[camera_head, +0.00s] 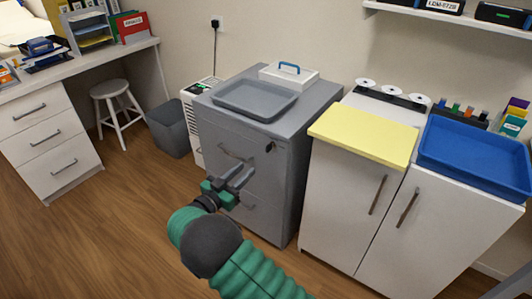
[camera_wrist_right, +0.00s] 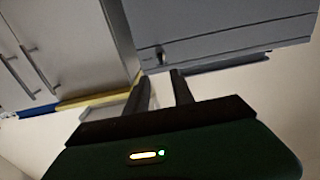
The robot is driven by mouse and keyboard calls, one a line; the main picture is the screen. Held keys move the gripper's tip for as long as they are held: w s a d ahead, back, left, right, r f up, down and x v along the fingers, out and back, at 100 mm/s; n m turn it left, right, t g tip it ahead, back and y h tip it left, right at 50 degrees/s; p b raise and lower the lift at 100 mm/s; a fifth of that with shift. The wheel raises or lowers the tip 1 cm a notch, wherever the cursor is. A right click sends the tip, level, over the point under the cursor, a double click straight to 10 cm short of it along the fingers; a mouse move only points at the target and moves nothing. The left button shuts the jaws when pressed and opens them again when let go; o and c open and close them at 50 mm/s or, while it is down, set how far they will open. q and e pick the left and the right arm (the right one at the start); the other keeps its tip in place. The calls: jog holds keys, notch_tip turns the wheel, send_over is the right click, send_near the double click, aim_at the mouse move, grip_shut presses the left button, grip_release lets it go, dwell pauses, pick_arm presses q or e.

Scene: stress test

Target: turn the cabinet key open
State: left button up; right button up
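The grey metal cabinet (camera_head: 285,185) stands in the middle of the head view. A small dark key (camera_head: 270,147) sits in the lock near the top right of its front. The key also shows in the wrist view (camera_wrist_right: 162,58), beyond the fingertips. My right gripper (camera_head: 240,174) is in front of the cabinet, lower and to the left of the key, and not touching it. In the wrist view its two fingers (camera_wrist_right: 160,77) stand apart with nothing between them. The key's exact angle is too small to tell. My left gripper is not in view.
A grey tray (camera_head: 240,107) and a white box with a blue handle (camera_head: 289,76) sit on the cabinet. The cabinet's drawer handle (camera_head: 234,155) is near my gripper. White cupboards (camera_head: 345,210) stand close on the right. A grey bin (camera_head: 168,135) stands left.

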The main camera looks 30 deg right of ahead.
aim_at(270, 147)
jog(key=b+x, duration=0.4)
jog(key=x, duration=0.9)
jog(key=shift+w+a, duration=0.1)
jog(key=shift+a, duration=0.05)
grip_shut()
